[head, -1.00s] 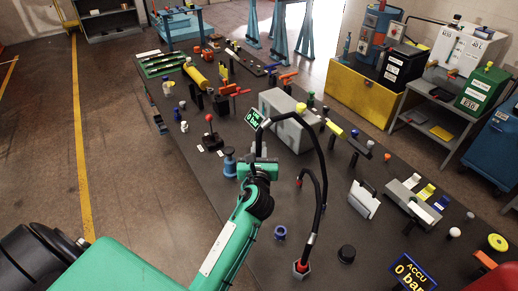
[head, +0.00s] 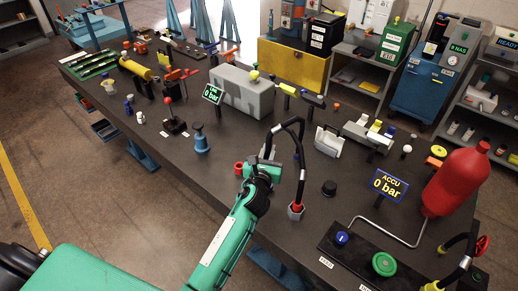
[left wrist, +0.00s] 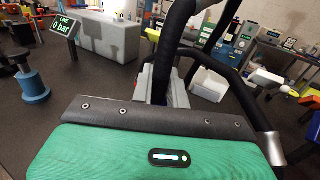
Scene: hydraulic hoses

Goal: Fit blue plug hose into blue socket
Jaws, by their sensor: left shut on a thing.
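My left gripper (head: 266,170) is at the near middle of the bench, shut on the black blue plug hose (head: 270,142). In the left wrist view the hose (left wrist: 160,85) stands between its grey fingers. The blue plug itself is hidden. The hose arches up and right from the gripper, then down towards a metal fitting with a red collar (head: 296,208) on the bench. The blue socket does not show clearly; the gripper and arm cover the bench where a blue ring stood. My right gripper is in neither view.
A red ring-shaped part (head: 239,168) sits just left of the gripper. A blue post (head: 200,139), a grey block (head: 241,92), a black knob (head: 329,188) and a white case (head: 328,140) stand around. An ACCU sign (head: 388,184) and red cylinder (head: 457,181) are at right.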

